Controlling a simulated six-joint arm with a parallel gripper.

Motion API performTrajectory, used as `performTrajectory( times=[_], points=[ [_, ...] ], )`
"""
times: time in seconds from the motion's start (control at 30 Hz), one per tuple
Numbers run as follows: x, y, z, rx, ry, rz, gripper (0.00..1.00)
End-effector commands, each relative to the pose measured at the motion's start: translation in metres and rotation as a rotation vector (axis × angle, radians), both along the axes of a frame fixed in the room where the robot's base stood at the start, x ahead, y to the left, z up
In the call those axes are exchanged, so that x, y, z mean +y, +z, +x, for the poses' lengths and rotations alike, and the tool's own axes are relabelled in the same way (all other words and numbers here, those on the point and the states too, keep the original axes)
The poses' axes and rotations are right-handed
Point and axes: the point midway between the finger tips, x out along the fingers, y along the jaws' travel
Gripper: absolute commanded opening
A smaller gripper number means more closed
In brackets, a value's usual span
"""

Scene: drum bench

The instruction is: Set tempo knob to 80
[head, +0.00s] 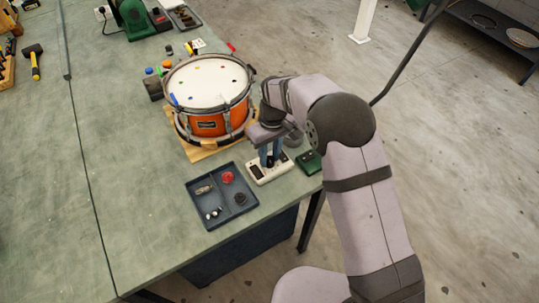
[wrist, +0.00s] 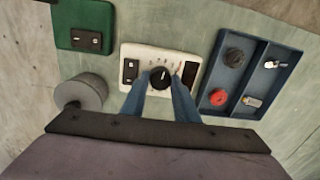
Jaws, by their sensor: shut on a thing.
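The tempo box (wrist: 136,58) is a small cream unit with a black knob (wrist: 160,76) in its middle, a dark switch (wrist: 130,70) at one side and a dark display (wrist: 190,72) at the other. Small marks ring the knob; I cannot read their numbers. My gripper (wrist: 160,90) points down at the box, its two blue fingers on either side of the knob and shut on it. In the head view the box (head: 283,168) stands near the bench's front edge, and my gripper (head: 269,160) hides the knob.
A blue-grey tray (head: 212,184) with small parts lies beside the box. A green switch box (head: 309,162) stands on the other side, with a grey cylinder (wrist: 84,91) near it. An orange snare drum (head: 209,95) stands behind on a wooden board.

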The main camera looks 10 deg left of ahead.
Motion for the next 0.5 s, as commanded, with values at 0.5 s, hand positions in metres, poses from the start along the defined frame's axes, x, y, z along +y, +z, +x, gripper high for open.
performTrajectory(
  times=[0.5],
  points=[
    [-0.001, 0.0046, 0.0013, -0.002, -0.001, -0.001, 0.46]
  ],
)
